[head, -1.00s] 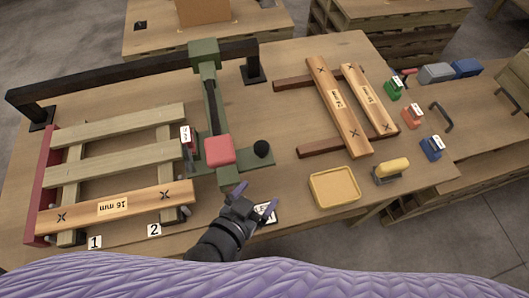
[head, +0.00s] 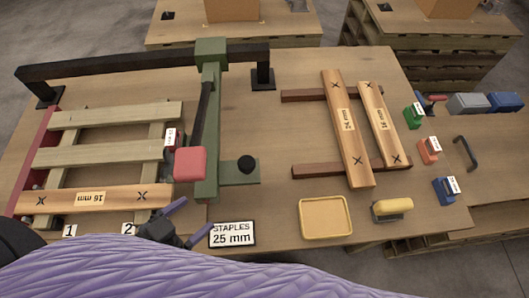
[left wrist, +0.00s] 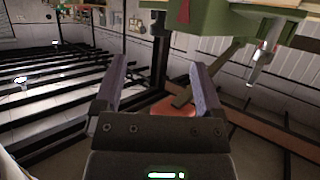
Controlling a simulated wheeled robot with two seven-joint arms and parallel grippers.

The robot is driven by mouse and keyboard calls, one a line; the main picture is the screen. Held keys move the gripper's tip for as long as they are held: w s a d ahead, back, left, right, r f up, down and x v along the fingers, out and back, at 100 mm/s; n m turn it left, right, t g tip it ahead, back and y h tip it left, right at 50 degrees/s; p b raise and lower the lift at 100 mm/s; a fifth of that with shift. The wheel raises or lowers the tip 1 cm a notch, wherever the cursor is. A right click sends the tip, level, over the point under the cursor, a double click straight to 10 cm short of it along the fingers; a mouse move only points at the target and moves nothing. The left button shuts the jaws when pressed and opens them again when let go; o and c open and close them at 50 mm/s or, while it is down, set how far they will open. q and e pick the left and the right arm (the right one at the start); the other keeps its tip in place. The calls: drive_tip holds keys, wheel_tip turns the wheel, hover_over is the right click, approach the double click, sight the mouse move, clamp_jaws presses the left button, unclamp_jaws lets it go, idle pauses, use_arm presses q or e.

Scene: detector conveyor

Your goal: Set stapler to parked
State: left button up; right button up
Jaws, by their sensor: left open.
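What looks like the stapler is a green arm (head: 207,135) under a black rail, with a red block (head: 190,163) beside its lower part. A black ball knob (head: 246,164) stands on a green foot right of the arm. My left gripper (head: 198,214) is open and empty, below the red block and left of the "STAPLES 25 mm" sign (head: 232,234). In the left wrist view its fingers (left wrist: 158,65) are apart, with green structure (left wrist: 215,18) above and an orange-red part (left wrist: 175,108) partly hidden behind them. My right gripper is not seen.
A black rail (head: 150,66) spans the back. A labelled 16 mm board (head: 115,198) lies across a pallet frame at left. A yellow tray (head: 325,232) and a yellow-handled tool (head: 392,208) sit at front right. Small green, orange and blue items (head: 445,189) line the right.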

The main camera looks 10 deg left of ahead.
use_arm(q)
drive_tip(key=b, duration=0.2)
approach(247, 164)
drive_tip(key=x, duration=0.5)
drive_tip(key=shift+f, duration=0.15)
drive_tip(key=b+x, duration=0.1)
drive_tip(key=x, duration=0.3)
drive_tip(key=shift+w, duration=0.15)
drive_tip(key=shift+w+d+f, duration=0.2)
drive_tip(key=shift+w+d, duration=0.1)
drive_tip(key=shift+w, duration=0.25)
clamp_jaws()
